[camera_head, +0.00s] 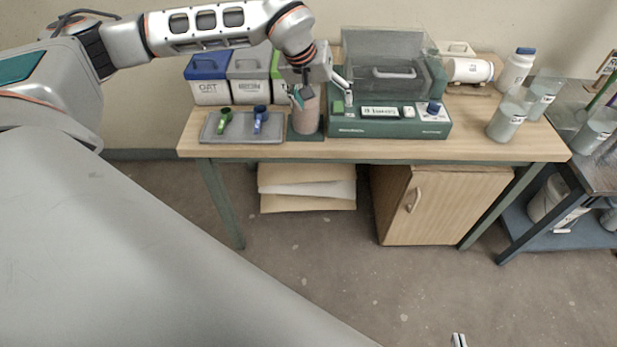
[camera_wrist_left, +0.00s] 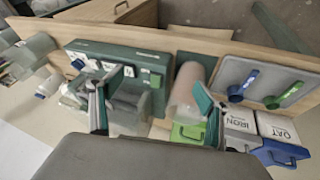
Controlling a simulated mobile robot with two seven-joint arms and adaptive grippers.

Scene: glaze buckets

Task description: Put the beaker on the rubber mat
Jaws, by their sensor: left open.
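A pinkish beaker (camera_head: 306,116) stands upright on a dark green rubber mat (camera_head: 292,134) on the wooden table. In the left wrist view the beaker (camera_wrist_left: 186,88) stands on the mat (camera_wrist_left: 207,60). My left gripper (camera_head: 322,96) is open near the beaker's top. In the left wrist view the left gripper (camera_wrist_left: 150,95) has one finger overlapping the beaker's edge and the other well apart, over the green scale. I cannot tell whether the finger touches the beaker. Only a small tip, seemingly of my right gripper (camera_head: 458,340), shows at the bottom edge.
A green scale (camera_head: 390,127) with a clear cover stands right of the mat. A grey tray (camera_head: 238,134) with green and blue scoops lies left. Lidded bins (camera_head: 208,92) stand behind it. Grey-filled beakers (camera_head: 506,122) and a white bottle (camera_head: 516,70) stand at the right end.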

